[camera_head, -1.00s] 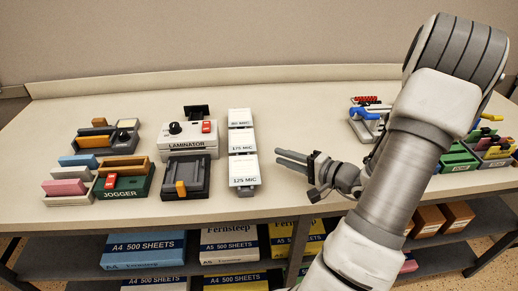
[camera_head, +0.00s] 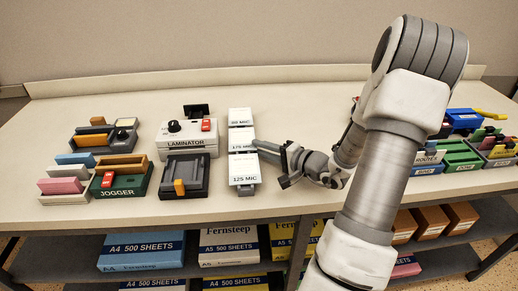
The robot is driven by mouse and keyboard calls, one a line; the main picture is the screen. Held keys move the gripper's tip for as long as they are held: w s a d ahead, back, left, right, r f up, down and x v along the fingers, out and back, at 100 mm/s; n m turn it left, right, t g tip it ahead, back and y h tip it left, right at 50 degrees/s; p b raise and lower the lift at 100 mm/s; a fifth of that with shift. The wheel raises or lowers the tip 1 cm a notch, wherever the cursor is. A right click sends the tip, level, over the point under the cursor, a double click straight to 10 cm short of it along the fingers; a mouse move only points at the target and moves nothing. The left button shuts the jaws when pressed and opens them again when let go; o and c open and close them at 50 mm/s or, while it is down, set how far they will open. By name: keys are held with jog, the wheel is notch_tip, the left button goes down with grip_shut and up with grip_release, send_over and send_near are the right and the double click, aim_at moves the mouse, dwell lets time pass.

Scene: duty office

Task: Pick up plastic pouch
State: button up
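Three white, flat packets that look like the plastic pouches lie in a column in a grey holder. The far packet (camera_head: 240,117) is labelled MIC with an unclear number. The middle packet (camera_head: 240,137) reads 175 MIC and the near packet (camera_head: 243,171) reads 125 MIC. My gripper (camera_head: 259,148) points left, with its fingertips at the right edge of the holder between the middle and near packets. The fingers overlap in this view, so their gap and any contact are hidden.
Left of the packets stand a laminator (camera_head: 187,139) and a dark grey device with an orange lever (camera_head: 184,176). A green jogger (camera_head: 122,179) and coloured blocks are further left. Green bins (camera_head: 461,158) are at the right. Bare table lies behind my gripper.

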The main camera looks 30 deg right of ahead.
grip_shut()
dwell(0.3)
jog(key=shift+r+p, duration=0.65)
jog(key=shift+r, duration=0.6)
jog(key=r+p+v, duration=0.1)
jog(key=r+v, duration=0.1)
jog(key=v, duration=1.2)
jog(key=shift+r+p, duration=0.2)
jog(key=shift+p, duration=0.1)
